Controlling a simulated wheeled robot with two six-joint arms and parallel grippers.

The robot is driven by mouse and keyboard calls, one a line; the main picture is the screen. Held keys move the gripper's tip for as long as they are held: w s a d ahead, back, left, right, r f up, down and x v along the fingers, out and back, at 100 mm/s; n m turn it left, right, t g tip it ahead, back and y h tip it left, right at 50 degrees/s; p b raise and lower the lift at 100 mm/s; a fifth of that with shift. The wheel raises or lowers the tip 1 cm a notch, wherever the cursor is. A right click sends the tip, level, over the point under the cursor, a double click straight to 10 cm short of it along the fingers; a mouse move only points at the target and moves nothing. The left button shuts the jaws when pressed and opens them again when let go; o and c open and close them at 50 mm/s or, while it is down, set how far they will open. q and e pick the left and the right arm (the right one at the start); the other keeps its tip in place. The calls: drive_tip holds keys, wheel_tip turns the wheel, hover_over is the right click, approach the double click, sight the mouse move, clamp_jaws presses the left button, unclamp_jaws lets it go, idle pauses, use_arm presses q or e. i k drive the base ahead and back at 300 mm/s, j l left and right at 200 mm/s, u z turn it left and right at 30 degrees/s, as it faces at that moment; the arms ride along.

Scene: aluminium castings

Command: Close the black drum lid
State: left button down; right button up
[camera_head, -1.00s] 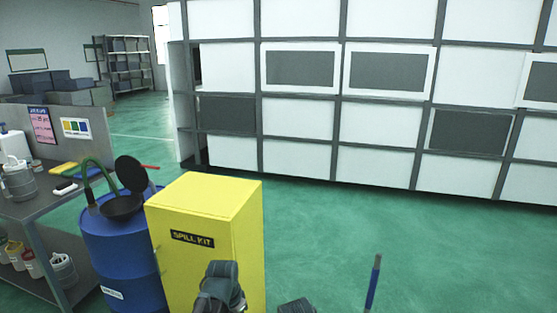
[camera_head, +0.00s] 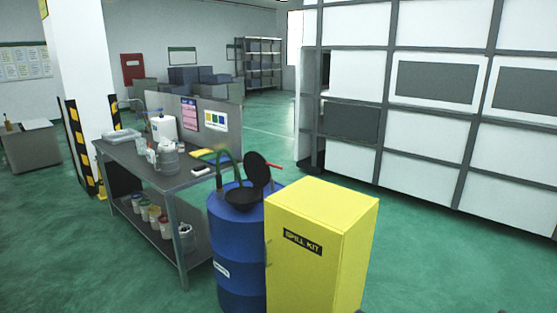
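A black round drum lid (camera_head: 257,169) stands raised, nearly upright, at the back of a black funnel (camera_head: 243,199). The funnel sits on top of a blue drum (camera_head: 238,252) near the middle of the head view. The funnel's mouth is uncovered.
A yellow spill kit cabinet (camera_head: 318,245) stands close against the drum's right side. A grey workbench (camera_head: 180,183) with bottles and jugs stands behind left. A striped pillar (camera_head: 80,145) is farther left. Green floor (camera_head: 110,275) is open at the front left.

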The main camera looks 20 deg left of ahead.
sight(256, 169)
drive_tip(key=i+j+z, duration=0.1)
drive_tip(key=j, duration=0.25)
drive_tip(key=i+j, duration=0.3)
drive_tip(key=i+j+z, duration=0.15)
drive_tip(key=j, duration=0.3)
drive_tip(key=i+j, duration=0.25)
drive_tip(key=j, duration=0.15)
drive_tip(key=z, duration=0.05)
